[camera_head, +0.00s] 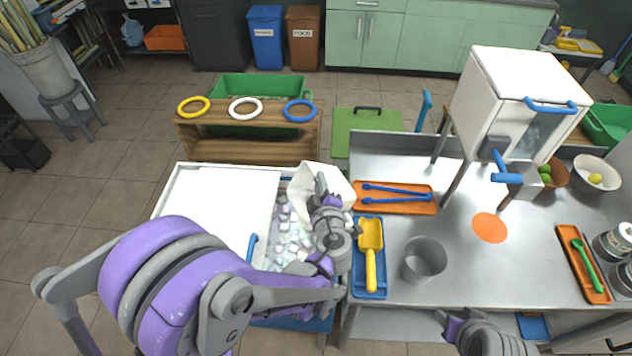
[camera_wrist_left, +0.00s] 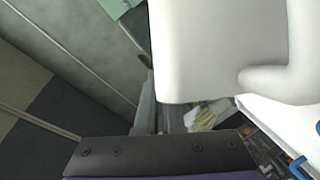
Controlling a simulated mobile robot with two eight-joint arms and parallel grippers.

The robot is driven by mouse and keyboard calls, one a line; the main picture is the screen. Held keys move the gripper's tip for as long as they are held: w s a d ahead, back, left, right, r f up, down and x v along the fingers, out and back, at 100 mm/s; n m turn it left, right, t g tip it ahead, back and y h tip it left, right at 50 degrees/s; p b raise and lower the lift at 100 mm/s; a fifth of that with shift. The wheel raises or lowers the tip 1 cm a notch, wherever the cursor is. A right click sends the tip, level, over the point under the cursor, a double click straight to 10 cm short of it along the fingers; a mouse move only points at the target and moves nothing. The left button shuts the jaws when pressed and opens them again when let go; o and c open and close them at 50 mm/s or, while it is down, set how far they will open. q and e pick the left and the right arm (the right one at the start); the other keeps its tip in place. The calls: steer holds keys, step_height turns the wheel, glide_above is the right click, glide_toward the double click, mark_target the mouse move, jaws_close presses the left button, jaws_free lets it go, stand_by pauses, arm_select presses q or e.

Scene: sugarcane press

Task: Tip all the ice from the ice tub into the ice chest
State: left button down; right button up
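The ice chest (camera_head: 205,205) stands left of the steel table with its white lid partly over it. Ice cubes (camera_head: 285,245) lie in its uncovered right part. The white ice tub (camera_head: 304,184) is tilted above the back of this opening; its inside is hidden. My left gripper (camera_head: 322,187) appears shut on the tub, though its fingertips are partly hidden. The tub's smooth white side also fills the upper right of the left wrist view (camera_wrist_left: 215,50). My right gripper (camera_head: 462,322) shows only partly at the bottom edge, away from the tub; its opening is unclear.
A blue tray (camera_head: 359,282) with a yellow scoop (camera_head: 370,255) lies right beside the chest. An orange tray (camera_head: 400,206) with blue tongs and a grey metal cup (camera_head: 424,262) are on the steel table. A wooden rack (camera_head: 250,150) with rings stands behind the chest.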

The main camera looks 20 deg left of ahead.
mark_target(338, 183)
arm_select(q)
steer(key=w+d+m+g, duration=0.1)
steer(key=w+d+m, duration=0.1)
steer(key=m, duration=0.1)
steer(key=shift+w+d+r+g+y, duration=0.1)
steer(key=shift+g+y, duration=0.2)
steer(key=f+m+b, duration=0.1)
steer(key=w+d+f+m+g+y+b, duration=0.1)
steer(key=f+m+g, duration=0.1)
steer(key=shift+w+d+f+m+y+b, duration=0.2)
steer(key=shift+d+m+y+b, duration=0.1)
steer(key=shift+m+b, duration=0.1)
steer(key=shift+f+m+g+b, duration=0.4)
steer(key=shift+f+m+b, duration=0.05)
steer(key=shift+f+m, duration=0.15)
steer(key=shift+w+f+y, duration=0.15)
steer(key=shift+y, duration=0.35)
arm_select(e)
steer(key=f, duration=0.1)
steer(key=s+f, duration=0.1)
steer(key=f, duration=0.3)
steer(key=shift+s+f, duration=0.15)
steer(key=shift+s, duration=0.25)
arm_select(q)
steer(key=shift+a+m, duration=0.1)
steer(key=shift+m, duration=0.2)
